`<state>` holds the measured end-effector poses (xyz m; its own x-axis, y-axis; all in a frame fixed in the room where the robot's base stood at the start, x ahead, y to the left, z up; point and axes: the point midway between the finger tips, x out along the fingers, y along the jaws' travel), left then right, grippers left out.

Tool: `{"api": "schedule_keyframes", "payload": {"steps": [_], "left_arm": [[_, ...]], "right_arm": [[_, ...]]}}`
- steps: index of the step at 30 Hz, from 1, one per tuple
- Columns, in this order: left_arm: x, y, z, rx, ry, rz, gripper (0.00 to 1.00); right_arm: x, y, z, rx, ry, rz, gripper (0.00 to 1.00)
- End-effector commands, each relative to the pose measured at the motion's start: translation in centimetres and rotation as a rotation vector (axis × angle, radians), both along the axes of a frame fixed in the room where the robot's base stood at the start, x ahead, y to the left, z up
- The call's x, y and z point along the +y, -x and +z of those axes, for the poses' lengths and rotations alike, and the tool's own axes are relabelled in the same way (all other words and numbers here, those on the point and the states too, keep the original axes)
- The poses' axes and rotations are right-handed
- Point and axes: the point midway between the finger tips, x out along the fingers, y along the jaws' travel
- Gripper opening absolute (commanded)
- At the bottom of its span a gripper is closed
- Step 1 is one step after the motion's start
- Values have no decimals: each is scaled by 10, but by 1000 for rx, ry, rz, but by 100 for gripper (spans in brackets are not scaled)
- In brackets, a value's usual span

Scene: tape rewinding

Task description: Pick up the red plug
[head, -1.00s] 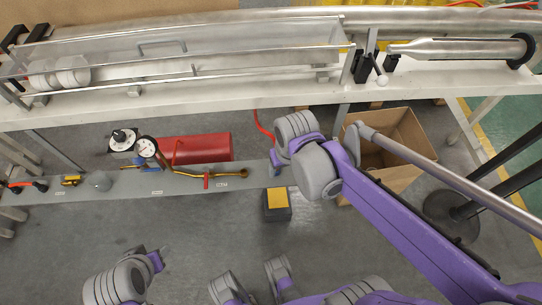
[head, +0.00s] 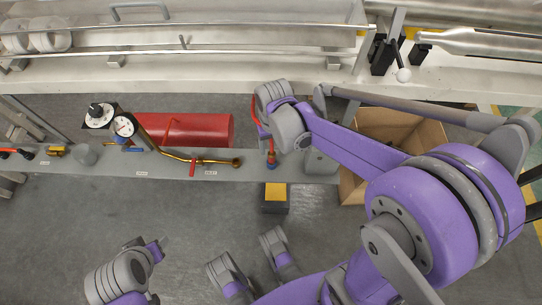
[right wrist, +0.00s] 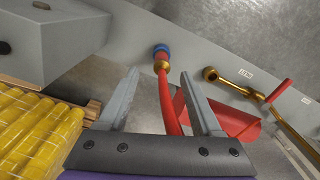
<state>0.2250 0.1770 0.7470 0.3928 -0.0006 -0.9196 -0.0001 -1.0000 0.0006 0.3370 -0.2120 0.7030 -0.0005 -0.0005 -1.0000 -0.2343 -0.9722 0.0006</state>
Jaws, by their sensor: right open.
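A red hose-like plug with a brass collar (right wrist: 166,95) stands in a blue ring on the grey plate, in the right wrist view.
A red cylinder (head: 185,130) lies behind the grey plate (head: 110,166), which carries a gauge (head: 123,125) and a brass pipe with a red handle (head: 205,160). A cardboard box (head: 400,130) stands right of the plate. A white bench (head: 200,75) runs across the back.

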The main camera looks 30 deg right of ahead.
Motion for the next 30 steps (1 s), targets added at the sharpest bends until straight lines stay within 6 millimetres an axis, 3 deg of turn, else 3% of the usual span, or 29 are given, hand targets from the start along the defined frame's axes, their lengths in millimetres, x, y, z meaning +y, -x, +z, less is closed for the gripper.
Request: {"api": "schedule_keyframes", "payload": {"steps": [2,10,18,25,26,30], "left_arm": [[0,0,-6,2,0,0,50],[0,-1,-13,4,0,0,50],[0,-2,-30,11,0,0,50],[0,-2,-30,10,0,0,50],[0,-2,-30,10,0,0,50],[0,-2,-30,10,0,0,50]], "right_arm": [[0,0,-12,0,0,0,66],[1,-1,-29,0,0,1,66],[3,-4,-68,0,0,1,66],[3,-3,-69,-1,0,0,66],[3,-3,-69,-1,0,0,64],[3,-3,-69,-1,0,0,39]]}}
